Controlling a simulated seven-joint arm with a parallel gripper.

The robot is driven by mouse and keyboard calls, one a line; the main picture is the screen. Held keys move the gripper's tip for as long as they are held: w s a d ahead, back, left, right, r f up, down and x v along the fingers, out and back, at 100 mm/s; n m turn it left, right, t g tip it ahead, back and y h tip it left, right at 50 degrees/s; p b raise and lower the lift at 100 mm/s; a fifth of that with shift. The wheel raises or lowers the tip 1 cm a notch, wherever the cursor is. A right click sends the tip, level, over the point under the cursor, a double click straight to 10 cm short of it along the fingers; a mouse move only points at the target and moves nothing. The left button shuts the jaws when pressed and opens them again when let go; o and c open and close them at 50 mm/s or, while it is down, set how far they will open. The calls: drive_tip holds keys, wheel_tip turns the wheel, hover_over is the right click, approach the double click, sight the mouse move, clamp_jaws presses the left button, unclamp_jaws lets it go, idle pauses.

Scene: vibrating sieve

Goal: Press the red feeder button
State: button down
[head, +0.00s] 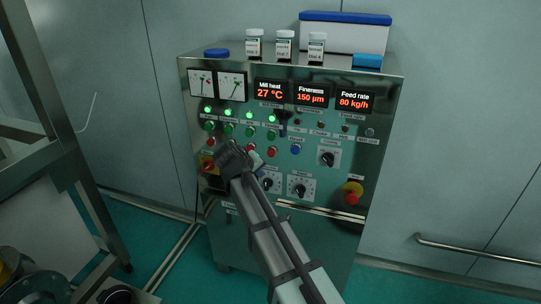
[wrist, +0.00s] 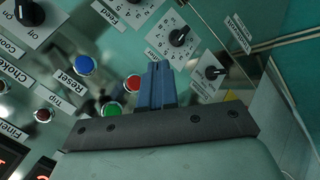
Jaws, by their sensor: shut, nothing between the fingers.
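The control cabinet (head: 330,225) has a row of red buttons below green ones. The rightmost red button (head: 271,152), in the column beside the blue button (head: 295,149), looks like the feeder one, but its label is too small to read. In the wrist view a red button (wrist: 132,83) lies just left of my fingertips, beside a green button (wrist: 112,109) and the blue Reset button (wrist: 84,65). My gripper (head: 248,149) is shut and empty in front of the panel, left of that red button; it also shows in the wrist view (wrist: 157,68). Contact cannot be told. My gripper hides part of the button row.
Rotary knobs (head: 299,190) sit below the buttons. A red emergency stop on yellow (head: 352,193) is at lower right, and a red-yellow switch (head: 208,164) is at left. Jars (head: 285,44) and a blue-lidded box (head: 345,35) stand on top. A metal frame (head: 60,140) stands left.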

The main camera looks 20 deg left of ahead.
drive_tip(key=w, duration=0.8)
drive_tip(key=shift+w, duration=0.25)
drive_tip(key=shift+w, duration=0.2)
idle(1.8)
drive_tip(key=shift+w, duration=0.2)
drive_tip(key=shift+w, duration=0.55)
idle(1.0)
drive_tip(key=shift+s, duration=0.95)
drive_tip(key=shift+s, duration=0.15)
drive_tip(key=shift+s, duration=2.35)
